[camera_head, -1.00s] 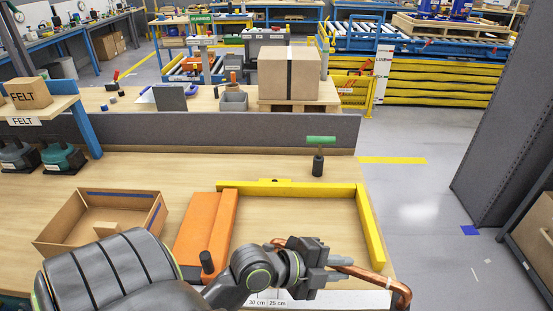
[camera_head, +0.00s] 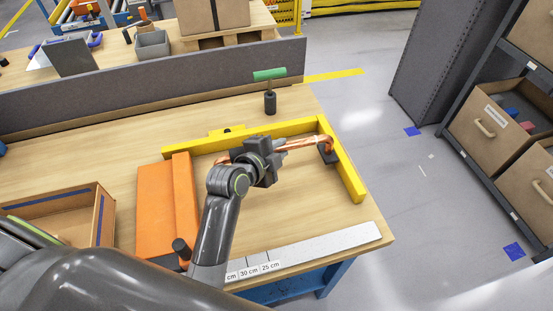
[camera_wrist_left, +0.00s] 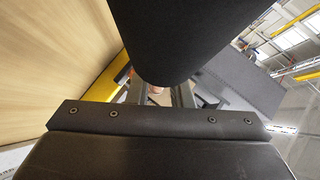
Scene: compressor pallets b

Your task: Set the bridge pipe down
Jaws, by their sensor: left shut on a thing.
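The bridge pipe (camera_head: 300,144) is a bent copper tube. In the head view it lies across the inner side of the yellow angle frame (camera_head: 344,170), close to the corner. Its right end bends down beside a small black block (camera_head: 327,155). My left gripper (camera_head: 275,154) is shut on the pipe left of that bend. I cannot tell whether the pipe touches the table or the block. In the left wrist view, a small bit of copper (camera_wrist_left: 155,89) shows between the fingers, and most of the pipe is hidden. My right gripper is not in view.
An orange block (camera_head: 155,205) stands left of my arm, beside an open cardboard box (camera_head: 108,215). A green-handled tool (camera_head: 270,90) stands behind the frame. A measuring strip (camera_head: 325,245) runs along the front edge. Bare wood (camera_head: 290,205) lies inside the frame.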

